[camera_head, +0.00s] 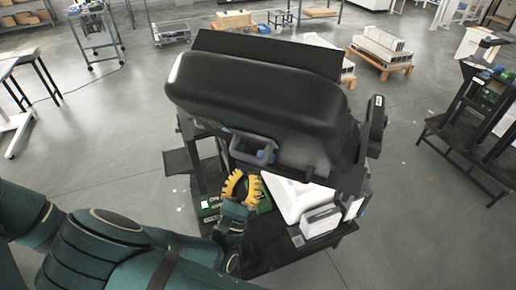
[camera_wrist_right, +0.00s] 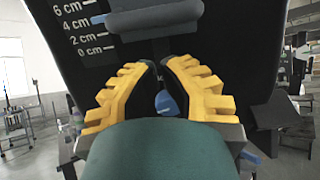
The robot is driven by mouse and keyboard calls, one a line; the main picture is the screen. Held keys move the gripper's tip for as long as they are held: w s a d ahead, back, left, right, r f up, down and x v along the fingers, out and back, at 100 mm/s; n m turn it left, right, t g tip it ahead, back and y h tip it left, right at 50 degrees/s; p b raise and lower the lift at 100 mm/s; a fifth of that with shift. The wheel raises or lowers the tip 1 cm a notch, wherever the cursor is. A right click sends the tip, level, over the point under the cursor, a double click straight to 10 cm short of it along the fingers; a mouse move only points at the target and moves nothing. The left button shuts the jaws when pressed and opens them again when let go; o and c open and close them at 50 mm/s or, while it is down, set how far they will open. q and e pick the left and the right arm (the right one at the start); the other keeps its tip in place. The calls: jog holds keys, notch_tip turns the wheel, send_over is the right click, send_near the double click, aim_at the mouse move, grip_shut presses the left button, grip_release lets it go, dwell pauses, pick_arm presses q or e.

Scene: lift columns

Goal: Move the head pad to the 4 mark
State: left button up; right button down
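In the right wrist view the head pad (camera_wrist_right: 155,18), a dark grey padded block, sits against a black panel beside a white scale (camera_wrist_right: 88,24) marked 0, 2, 4 and 6 cm. A bluish mark lies beside the 4 cm label, level with the pad; I cannot tell whether it belongs to the pad. My right gripper (camera_wrist_right: 163,64) has its yellow fingers apart just below the pad, with nothing clearly held. A blue part shows between them. In the head view my right gripper (camera_head: 242,176) is below a grey bracket (camera_head: 252,147) under a large black padded body (camera_head: 260,95). My left gripper is not in view.
A white part (camera_head: 298,200) and a green box (camera_head: 209,204) lie on the black base (camera_head: 285,250) near the right gripper. A dark rack (camera_head: 475,130) stands at the right and a cart (camera_head: 95,38) at the back left.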

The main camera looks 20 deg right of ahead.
jog(key=b+v, duration=0.1)
jog(key=v, duration=0.4)
jog(key=shift+s+a+f+b, duration=0.1)
jog(key=shift+b, duration=0.3)
dwell(0.9)
